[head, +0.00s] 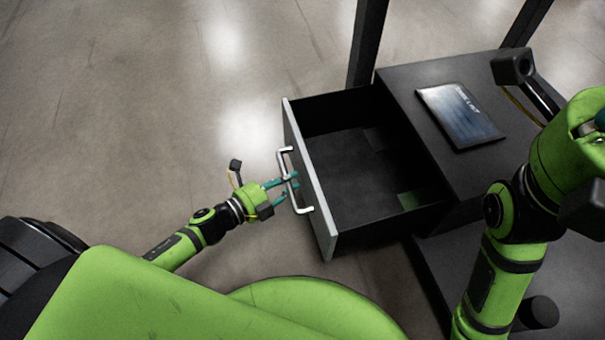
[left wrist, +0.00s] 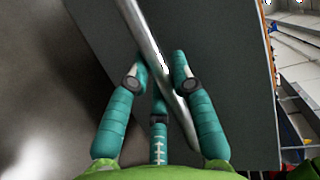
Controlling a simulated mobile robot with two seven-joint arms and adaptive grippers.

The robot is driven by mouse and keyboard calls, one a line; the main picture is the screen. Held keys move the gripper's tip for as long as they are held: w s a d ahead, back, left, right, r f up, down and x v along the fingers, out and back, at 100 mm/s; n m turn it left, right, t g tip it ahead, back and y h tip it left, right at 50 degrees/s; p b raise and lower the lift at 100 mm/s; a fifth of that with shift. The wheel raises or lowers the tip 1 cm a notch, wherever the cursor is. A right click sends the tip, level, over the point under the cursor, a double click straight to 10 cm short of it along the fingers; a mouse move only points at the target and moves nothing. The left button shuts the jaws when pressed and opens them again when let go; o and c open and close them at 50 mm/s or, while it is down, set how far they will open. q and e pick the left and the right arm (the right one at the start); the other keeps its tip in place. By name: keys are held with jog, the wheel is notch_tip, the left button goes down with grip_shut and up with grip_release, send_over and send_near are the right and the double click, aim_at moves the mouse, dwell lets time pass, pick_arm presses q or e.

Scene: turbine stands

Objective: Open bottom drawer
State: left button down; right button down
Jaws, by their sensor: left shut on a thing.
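The drawer (head: 322,190) is pulled out of the dark cabinet (head: 400,82), with its grey front facing left. Its inside is dark, with a green patch (head: 413,200) near one corner. I cannot tell from here whether it is the bottom drawer. My left gripper (head: 287,182) is shut on the drawer's silver handle (head: 304,210). In the left wrist view the teal fingers (left wrist: 160,75) lie around the slanted handle bar (left wrist: 147,32), close to the drawer front (left wrist: 225,70). My right gripper (head: 598,122) shows only partly at the right edge, and its fingers are mostly hidden.
A dark tablet-like panel (head: 460,115) lies on the cabinet top. Black posts (head: 367,42) rise behind the cabinet. The concrete floor (head: 150,110) left of the drawer front is clear. My right arm stands in front of the cabinet's right part.

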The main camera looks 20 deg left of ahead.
pick_arm(q)
jog(key=shift+s+a, duration=0.35)
jog(key=shift+a, duration=0.15)
jog(key=c, duration=1)
grip_release()
jog(key=shift+c, duration=0.2)
jog(key=v, duration=1.2)
